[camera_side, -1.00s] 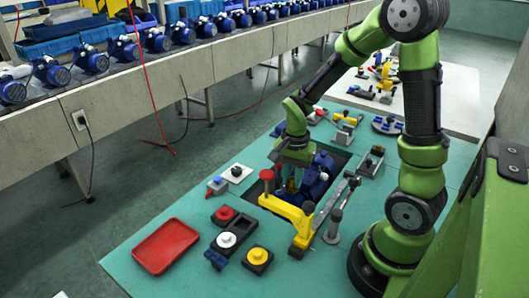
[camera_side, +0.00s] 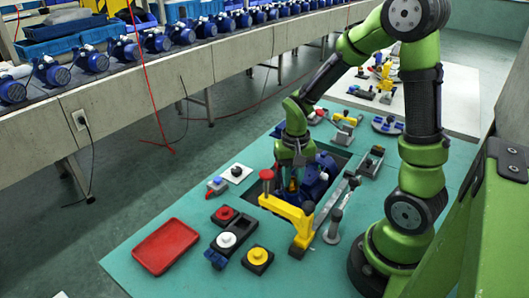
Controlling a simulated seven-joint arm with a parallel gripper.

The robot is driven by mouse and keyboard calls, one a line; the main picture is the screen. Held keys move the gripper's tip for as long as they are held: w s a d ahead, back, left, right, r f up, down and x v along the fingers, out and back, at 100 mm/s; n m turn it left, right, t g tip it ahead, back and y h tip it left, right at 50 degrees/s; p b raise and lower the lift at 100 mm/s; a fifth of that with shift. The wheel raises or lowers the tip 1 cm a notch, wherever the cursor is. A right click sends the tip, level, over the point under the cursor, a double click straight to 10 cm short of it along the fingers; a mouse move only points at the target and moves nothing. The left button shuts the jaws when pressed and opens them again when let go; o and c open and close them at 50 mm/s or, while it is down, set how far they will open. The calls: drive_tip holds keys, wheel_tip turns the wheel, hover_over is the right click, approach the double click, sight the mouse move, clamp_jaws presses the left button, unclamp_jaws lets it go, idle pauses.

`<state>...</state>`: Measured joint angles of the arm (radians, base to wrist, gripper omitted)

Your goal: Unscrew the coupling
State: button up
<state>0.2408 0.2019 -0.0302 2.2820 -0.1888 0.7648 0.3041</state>
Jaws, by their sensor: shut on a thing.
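A blue pump (camera_side: 318,178) sits in a dark recess of the teal table. My gripper (camera_side: 291,187) points down at the pump's left end, behind the yellow clamp arm. Its fingers are shut on a small brass-coloured piece that seems to be the coupling; the fingers hide most of it. I cannot tell how far the coupling is threaded on.
A yellow clamp (camera_side: 290,210) with a red knob (camera_side: 267,175) stands close in front of my gripper. A red tray (camera_side: 165,246) and red, white and yellow round buttons (camera_side: 227,240) lie front left. A grey post (camera_side: 333,226) stands right of the clamp.

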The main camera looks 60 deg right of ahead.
drive_tip(key=n, duration=0.6)
drive_tip(key=shift+n, duration=0.5)
drive_tip(key=n, duration=0.3)
drive_tip(key=shift+n, duration=0.4)
drive_tip(key=n, duration=0.3)
drive_tip(key=shift+n, duration=0.3)
